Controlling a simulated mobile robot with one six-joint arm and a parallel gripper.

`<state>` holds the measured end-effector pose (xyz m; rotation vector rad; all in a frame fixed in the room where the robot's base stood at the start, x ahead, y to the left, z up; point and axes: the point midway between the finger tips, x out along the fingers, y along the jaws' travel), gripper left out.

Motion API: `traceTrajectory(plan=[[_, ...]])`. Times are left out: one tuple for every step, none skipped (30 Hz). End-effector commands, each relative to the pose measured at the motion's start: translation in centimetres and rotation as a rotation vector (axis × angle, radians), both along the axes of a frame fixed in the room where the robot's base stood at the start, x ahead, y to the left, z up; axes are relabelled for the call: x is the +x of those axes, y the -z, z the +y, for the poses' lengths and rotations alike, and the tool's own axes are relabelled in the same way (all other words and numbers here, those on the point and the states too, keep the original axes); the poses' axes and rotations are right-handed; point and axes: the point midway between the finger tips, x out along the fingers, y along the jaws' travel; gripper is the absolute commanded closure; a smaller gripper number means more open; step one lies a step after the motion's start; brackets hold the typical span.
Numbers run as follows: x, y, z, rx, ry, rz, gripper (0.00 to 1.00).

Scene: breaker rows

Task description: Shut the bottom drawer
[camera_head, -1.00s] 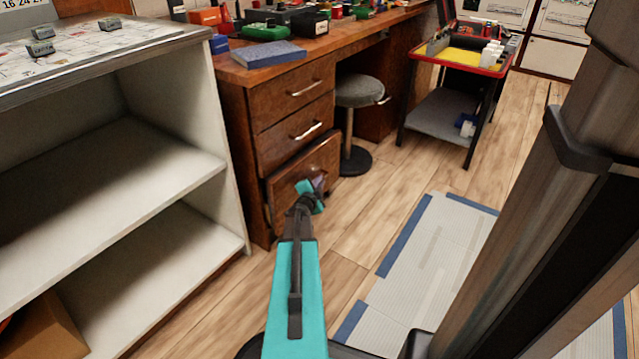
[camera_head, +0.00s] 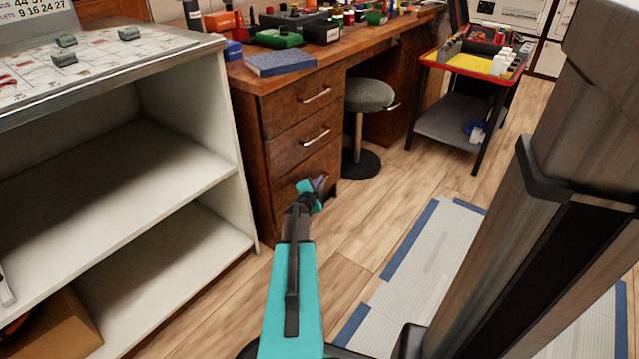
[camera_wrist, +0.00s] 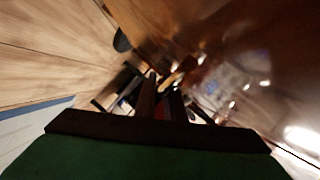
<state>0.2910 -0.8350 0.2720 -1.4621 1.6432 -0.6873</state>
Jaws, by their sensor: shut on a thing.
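The bottom drawer (camera_head: 283,194) is the lowest of three brown wooden drawers in the desk pedestal. Its front now looks about level with the drawers above; my arm partly hides it, so a small gap cannot be ruled out. My gripper (camera_head: 320,183) is at the drawer front, shut on its handle, which is mostly hidden by the jaws. In the wrist view the dark fingers (camera_wrist: 160,98) reach forward beside a blurred, glossy brown wooden surface (camera_wrist: 225,45).
A white shelf unit (camera_head: 240,150) stands left of the desk. A grey stool (camera_head: 370,95) is right of the drawers, and a red-rimmed cart (camera_head: 470,75) is beyond it. Wooden floor (camera_head: 345,215) is clear before the drawers. A grey mat (camera_head: 435,240) lies to the right.

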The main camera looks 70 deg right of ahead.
Motion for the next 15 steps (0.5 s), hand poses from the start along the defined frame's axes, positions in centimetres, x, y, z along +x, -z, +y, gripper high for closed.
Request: traceTrajectory(plan=[[0.70,-0.12,-0.15,0.001,-0.012,-0.004,1.00],[0.70,-0.13,-0.17,0.001,-0.012,-0.004,1.00],[0.69,-0.13,-0.20,0.001,-0.013,-0.004,1.00],[0.69,-0.13,-0.23,0.001,-0.013,-0.004,1.00],[0.68,-0.13,-0.25,0.001,-0.013,-0.004,0.87],[0.66,-0.13,-0.27,0.001,-0.013,-0.004,0.83],[0.63,-0.13,-0.29,0.001,-0.013,-0.004,0.83],[0.59,-0.12,-0.30,0.002,-0.013,-0.003,0.83],[0.55,-0.12,-0.32,0.002,-0.013,-0.003,0.83],[0.52,-0.11,-0.33,0.002,-0.013,-0.003,0.83],[0.49,-0.11,-0.34,0.002,-0.012,-0.003,0.83],[0.47,-0.11,-0.34,0.002,-0.012,-0.003,0.83],[0.47,-0.11,-0.32,0.002,-0.012,-0.002,0.83],[0.46,-0.12,-0.29,0.002,-0.012,-0.002,0.83],[0.45,-0.14,-0.22,0.002,-0.012,-0.002,0.83]])
